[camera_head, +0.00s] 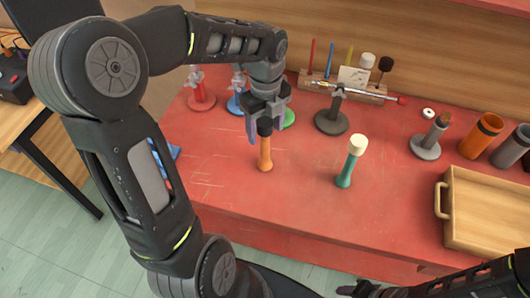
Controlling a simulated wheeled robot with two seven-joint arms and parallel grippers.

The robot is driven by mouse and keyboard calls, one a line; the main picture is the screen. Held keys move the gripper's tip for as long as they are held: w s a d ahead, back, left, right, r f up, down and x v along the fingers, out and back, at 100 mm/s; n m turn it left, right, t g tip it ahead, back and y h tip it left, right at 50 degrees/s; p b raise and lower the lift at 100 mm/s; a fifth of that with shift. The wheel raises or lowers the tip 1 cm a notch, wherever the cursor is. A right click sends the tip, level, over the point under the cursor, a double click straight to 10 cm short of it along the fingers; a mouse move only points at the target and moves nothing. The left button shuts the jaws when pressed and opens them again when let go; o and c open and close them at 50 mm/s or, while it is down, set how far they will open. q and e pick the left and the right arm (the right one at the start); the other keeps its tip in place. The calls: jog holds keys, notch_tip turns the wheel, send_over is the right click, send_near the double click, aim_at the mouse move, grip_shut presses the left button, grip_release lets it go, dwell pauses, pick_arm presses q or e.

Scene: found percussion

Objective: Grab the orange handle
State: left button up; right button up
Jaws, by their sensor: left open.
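The orange handle (265,156) stands upright on the red table, with a black head (265,128) on top. My left gripper (264,134) is open and comes down from above, its fingers around the black head, just above the orange part. I cannot tell whether the fingers touch it. Part of my right arm shows at the bottom right, with what looks like its gripper (362,289) at the bottom edge. It is partly cut off, and its jaws cannot be made out.
A teal handle with a cream head (352,160) stands to the right. Behind are a dark round stand (332,122), a red stand (201,98) and a wooden rack (345,88). Orange cup (480,137) and wooden tray (485,240) are at right. The red table (225,195) is clear in front.

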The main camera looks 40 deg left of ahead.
pick_arm(q)
jog(key=shift+f, duration=0.3)
dwell(0.4)
grip_shut()
dwell(0.5)
